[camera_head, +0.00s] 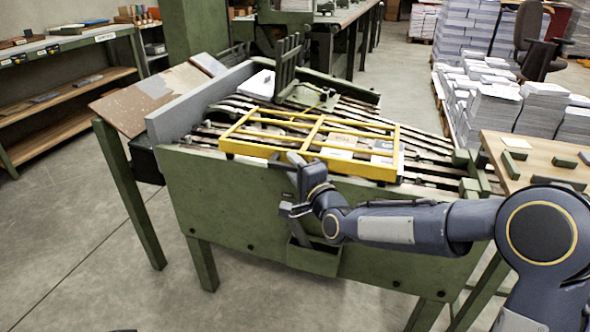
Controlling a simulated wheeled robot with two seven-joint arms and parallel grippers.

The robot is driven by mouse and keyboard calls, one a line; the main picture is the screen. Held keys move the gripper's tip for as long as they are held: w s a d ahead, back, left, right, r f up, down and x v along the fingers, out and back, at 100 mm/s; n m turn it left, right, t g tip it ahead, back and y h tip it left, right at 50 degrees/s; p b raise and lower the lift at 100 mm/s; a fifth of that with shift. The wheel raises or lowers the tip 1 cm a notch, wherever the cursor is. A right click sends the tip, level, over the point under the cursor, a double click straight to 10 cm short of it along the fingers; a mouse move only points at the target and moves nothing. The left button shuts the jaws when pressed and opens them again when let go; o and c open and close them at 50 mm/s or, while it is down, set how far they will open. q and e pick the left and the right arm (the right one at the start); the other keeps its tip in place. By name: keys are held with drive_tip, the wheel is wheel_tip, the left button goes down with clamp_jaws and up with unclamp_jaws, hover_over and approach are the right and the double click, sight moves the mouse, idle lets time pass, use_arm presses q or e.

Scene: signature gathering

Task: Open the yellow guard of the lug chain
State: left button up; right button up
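The yellow guard (312,134) is a barred rectangular frame. It lies nearly flat over the lug chain (228,118) on top of the green machine (225,195), so it is down. White paper stacks show between and under its bars. My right gripper (286,172) is at the machine's front side, by the front bar of the guard, left of its middle. Its upper part overlaps that bar in the picture. I cannot tell whether it touches the bar, or how far its fingers are apart. My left gripper is not in view.
A green upright rack (289,68) stands behind the guard. A wooden table (540,158) with small green blocks is at the right. Paper stacks (495,110) stand behind it. A green bin (314,257) hangs on the machine's front below my gripper. Floor is clear at left.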

drive_tip(key=shift+c, duration=0.5)
clamp_jaws()
drive_tip(key=shift+r, duration=0.1)
